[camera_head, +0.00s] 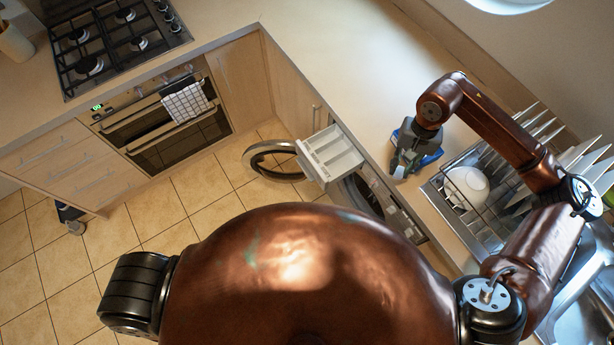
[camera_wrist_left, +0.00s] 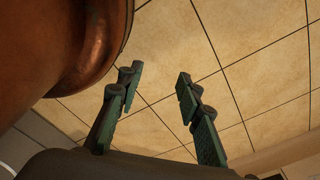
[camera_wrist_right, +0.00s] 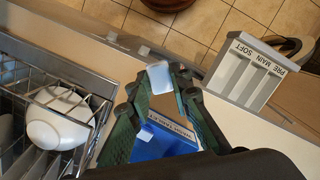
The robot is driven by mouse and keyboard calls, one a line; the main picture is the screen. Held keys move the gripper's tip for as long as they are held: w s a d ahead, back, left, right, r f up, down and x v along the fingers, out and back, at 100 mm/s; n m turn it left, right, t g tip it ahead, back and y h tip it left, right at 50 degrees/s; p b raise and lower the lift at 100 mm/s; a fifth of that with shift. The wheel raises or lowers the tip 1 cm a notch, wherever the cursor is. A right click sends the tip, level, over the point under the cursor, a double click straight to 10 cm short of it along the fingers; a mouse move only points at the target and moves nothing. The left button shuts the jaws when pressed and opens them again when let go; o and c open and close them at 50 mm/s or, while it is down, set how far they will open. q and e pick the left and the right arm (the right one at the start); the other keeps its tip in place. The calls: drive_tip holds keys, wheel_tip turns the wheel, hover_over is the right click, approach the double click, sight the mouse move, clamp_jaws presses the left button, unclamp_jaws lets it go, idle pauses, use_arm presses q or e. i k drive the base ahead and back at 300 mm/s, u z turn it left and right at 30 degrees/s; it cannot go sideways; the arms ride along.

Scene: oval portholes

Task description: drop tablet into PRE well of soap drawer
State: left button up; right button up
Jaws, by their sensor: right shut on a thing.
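The open soap drawer (camera_head: 330,154) sticks out from the washing machine. The right wrist view shows its wells (camera_wrist_right: 245,76) and the lettering PRE, MAIN, SOFT on its front edge, with PRE at the right end. My right gripper (camera_head: 399,172) is over the counter, right of the drawer in the head view. It is shut on a pale tablet (camera_wrist_right: 159,77) at its fingertips, apart from the drawer. A blue tablet box (camera_wrist_right: 160,143) stands below and behind the fingers, partly hidden. My left gripper (camera_wrist_left: 157,82) is open and empty above floor tiles.
A wire dish rack (camera_head: 437,187) with a white bowl (camera_head: 466,186) stands close to my right arm. The washer's round door (camera_head: 272,161) hangs open beside the drawer. The counter (camera_head: 345,70) beyond is clear. A hob and oven are far left.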

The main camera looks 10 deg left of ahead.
sight(333, 137)
drive_tip(key=u, duration=0.85)
drive_tip(key=k, duration=0.35)
drive_tip(key=z, duration=0.5)
